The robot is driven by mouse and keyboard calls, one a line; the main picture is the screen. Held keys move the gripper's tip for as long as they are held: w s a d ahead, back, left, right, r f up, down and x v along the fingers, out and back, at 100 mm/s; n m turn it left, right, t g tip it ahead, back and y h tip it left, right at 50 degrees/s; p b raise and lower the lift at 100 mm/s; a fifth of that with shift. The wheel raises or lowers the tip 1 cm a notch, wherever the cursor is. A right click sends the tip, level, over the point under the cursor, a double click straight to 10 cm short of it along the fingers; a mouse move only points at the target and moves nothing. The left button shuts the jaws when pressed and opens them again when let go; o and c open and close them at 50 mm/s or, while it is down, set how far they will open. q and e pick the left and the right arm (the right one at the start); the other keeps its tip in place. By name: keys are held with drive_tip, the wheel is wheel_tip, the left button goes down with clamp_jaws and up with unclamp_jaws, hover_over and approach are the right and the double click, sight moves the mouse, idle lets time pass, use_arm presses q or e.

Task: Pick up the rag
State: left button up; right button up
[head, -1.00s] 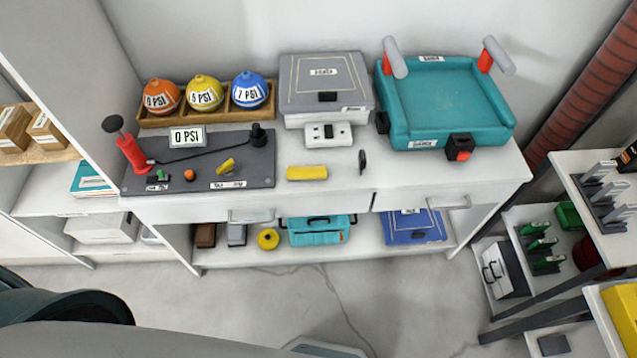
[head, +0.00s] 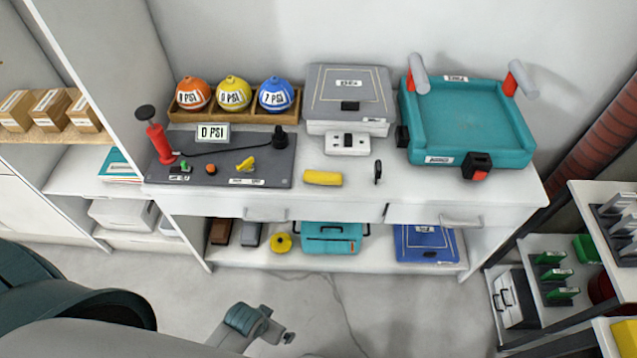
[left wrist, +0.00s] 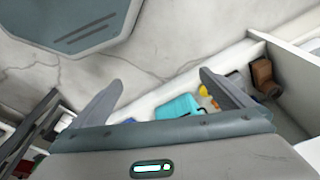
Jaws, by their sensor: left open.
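A small yellow roll (head: 323,178), which may be the rag, lies on the white workbench top (head: 340,197) near its front edge. It lies between the grey pump board (head: 262,160) and a small dark upright piece (head: 377,172). My left gripper (left wrist: 160,78) is open and empty in the left wrist view, with both fingers apart. The shelf under the bench shows beyond the fingers. The yellow roll is not clear in the left wrist view. My right gripper is not in view.
Behind the roll are a white socket box (head: 347,143) and a grey case (head: 349,92). A teal tray (head: 468,112) stands at right. Under the bench are a teal toolbox (head: 331,238) and a blue case (head: 426,243).

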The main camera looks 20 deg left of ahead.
use_arm(q)
drive_tip(key=w+d+r, duration=0.2)
drive_tip(key=w+r, duration=0.2)
drive_tip(key=r, duration=0.7)
drive_tip(key=w+d+r+h, duration=0.1)
drive_tip(key=w+d+r, duration=0.2)
drive_tip(key=w+r, duration=0.4)
drive_tip(key=w+d+r+h, duration=0.1)
drive_tip(key=w+d+r, duration=0.35)
drive_tip(key=w, duration=0.55)
drive_tip(key=w+a+r+n+g+y, duration=0.1)
drive_tip(key=w+a+r+n, duration=0.1)
drive_tip(key=w+r, duration=0.7)
drive_tip(key=w+a+r+n+g+y, duration=0.1)
drive_tip(key=w+a+r+n, duration=0.1)
drive_tip(key=w+a+r, duration=0.3)
drive_tip(key=w+r, duration=0.4)
drive_tip(key=shift+g, duration=0.3)
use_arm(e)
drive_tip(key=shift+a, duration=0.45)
use_arm(q)
drive_tip(key=shift+f, duration=0.2)
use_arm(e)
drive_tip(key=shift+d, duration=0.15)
